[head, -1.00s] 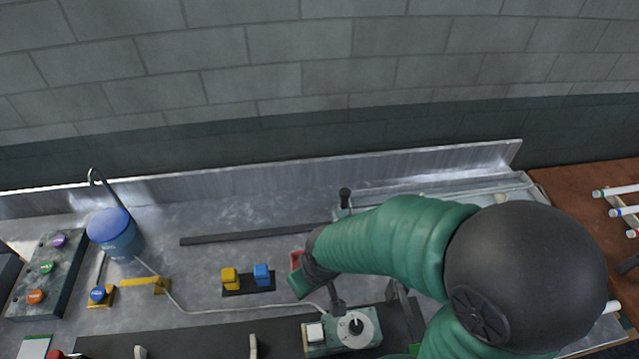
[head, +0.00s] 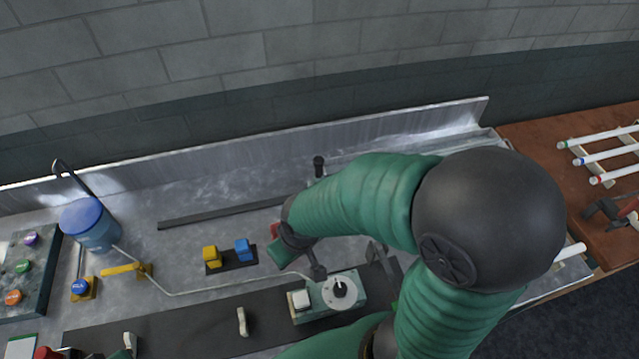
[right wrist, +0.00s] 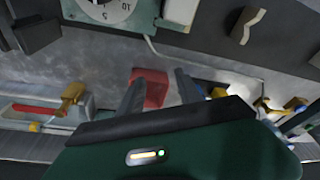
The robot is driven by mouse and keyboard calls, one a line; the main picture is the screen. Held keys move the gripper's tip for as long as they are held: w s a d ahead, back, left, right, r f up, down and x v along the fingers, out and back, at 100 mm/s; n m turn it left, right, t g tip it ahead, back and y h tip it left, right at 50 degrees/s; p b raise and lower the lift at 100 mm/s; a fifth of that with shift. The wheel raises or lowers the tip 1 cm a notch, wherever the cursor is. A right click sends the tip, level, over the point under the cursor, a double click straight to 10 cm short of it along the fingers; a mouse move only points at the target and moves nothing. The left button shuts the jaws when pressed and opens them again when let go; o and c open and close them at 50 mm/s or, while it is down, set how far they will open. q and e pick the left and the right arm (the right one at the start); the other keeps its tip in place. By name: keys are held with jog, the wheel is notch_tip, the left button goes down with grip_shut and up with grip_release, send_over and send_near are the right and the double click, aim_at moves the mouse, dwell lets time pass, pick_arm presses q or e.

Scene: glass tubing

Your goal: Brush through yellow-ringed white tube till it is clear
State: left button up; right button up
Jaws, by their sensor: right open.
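White tubes with green, blue and red rings (head: 596,138) lie on a rack at the right. Another white tube end (head: 570,251) sticks out behind my right arm; the rest of it is hidden. I cannot make out a brush. My right gripper (head: 277,252) is over the bench, mostly hidden by its own arm in the head view. In the right wrist view its two fingers (right wrist: 160,84) are apart and empty, with a red block (right wrist: 152,88) beyond and between them. My left gripper is not in view.
A dial box (head: 338,292) sits on the dark strip near the gripper. Yellow and blue blocks (head: 229,257), a blue-lidded pot (head: 88,222) and a button panel (head: 28,275) stand to the left. A raised metal edge (head: 250,155) runs along the back.

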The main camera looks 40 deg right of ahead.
jog(key=shift+r, duration=0.1)
notch_tip(320, 180, up, 16)
jog(key=r+m+g+p, duration=0.1)
jog(key=m+g+p, duration=0.2)
jog(key=m+p, duration=0.8)
send_over(318, 159)
jog(key=b, duration=0.3)
jog(key=m, duration=0.3)
notch_tip(318, 159, down, 17)
jog(key=p, duration=0.3)
jog(key=shift+d, duration=0.15)
jog(key=shift+c, duration=0.2)
